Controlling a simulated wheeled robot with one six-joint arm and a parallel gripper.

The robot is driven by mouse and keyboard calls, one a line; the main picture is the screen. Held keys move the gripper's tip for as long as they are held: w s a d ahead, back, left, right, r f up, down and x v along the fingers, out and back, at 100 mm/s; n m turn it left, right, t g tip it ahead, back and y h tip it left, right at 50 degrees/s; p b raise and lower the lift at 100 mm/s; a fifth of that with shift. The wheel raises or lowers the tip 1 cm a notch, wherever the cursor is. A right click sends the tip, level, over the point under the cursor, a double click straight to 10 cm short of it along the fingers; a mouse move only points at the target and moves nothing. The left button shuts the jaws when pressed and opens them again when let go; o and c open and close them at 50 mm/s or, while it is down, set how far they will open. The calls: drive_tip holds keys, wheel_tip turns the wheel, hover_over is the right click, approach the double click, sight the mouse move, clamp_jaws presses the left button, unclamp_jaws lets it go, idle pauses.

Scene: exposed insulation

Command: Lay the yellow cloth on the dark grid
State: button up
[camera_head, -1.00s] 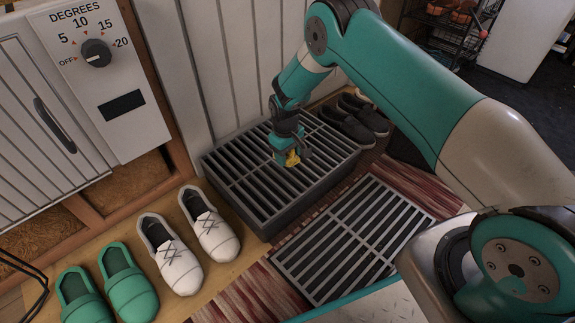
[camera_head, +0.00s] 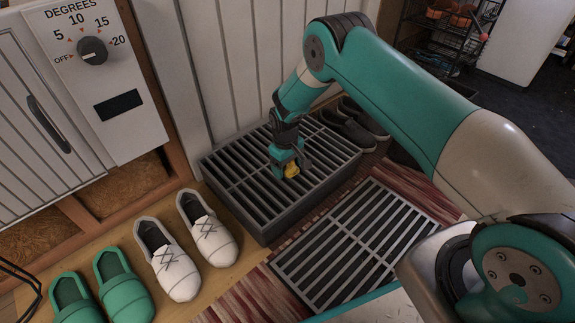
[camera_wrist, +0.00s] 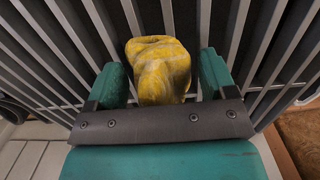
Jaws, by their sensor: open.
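The dark grid (camera_head: 243,181) is a raised, slatted box against the white panelled wall in the head view. Its slats also show in the wrist view (camera_wrist: 60,52). The yellow cloth (camera_head: 292,171) is a small crumpled bundle at the grid's top, toward its right part. In the wrist view the cloth (camera_wrist: 163,68) stands between the two teal fingers, with a gap visible on each side. My gripper (camera_wrist: 162,80) is open around it, pointing down low over the slats; it also shows in the head view (camera_head: 287,166). The cloth's underside is hidden.
A flat grey grate (camera_head: 350,245) lies on the red striped rug in front of the grid. White shoes (camera_head: 190,250) and green clogs (camera_head: 105,292) stand at left, dark shoes (camera_head: 350,125) behind the grid. A heater with a dial (camera_head: 92,51) is at upper left.

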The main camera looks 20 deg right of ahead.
drive_tip(key=r+p, duration=0.2)
drive_tip(key=r, duration=0.2)
drive_tip(key=r+p, duration=0.2)
drive_tip(key=r, duration=0.2)
drive_tip(key=r+p, duration=0.2)
drive_tip(key=r, duration=0.1)
drive_tip(key=shift+w+a+r, duration=0.2)
drive_tip(key=shift+w+r, duration=0.15)
drive_tip(key=shift+r, duration=0.05)
drive_tip(key=s+a+r+y, duration=0.15)
drive_tip(key=s+r, duration=0.25)
drive_tip(key=r, duration=0.4)
drive_tip(key=s+a+r+n, duration=0.15)
drive_tip(key=s+r, duration=0.25)
drive_tip(key=r, duration=0.4)
drive_tip(key=s+a+r+m+y, duration=0.15)
drive_tip(key=s+r, duration=0.25)
drive_tip(key=r, duration=0.5)
drive_tip(key=s+a+r+n, duration=0.1)
drive_tip(key=s+r, duration=0.3)
drive_tip(key=s, duration=0.7)
drive_tip(key=s+r+n+y, duration=0.1)
drive_tip(key=s+r, duration=0.4)
drive_tip(key=s, duration=0.7)
drive_tip(key=shift+a+t+y, duration=0.3)
drive_tip(key=shift+a, duration=0.1)
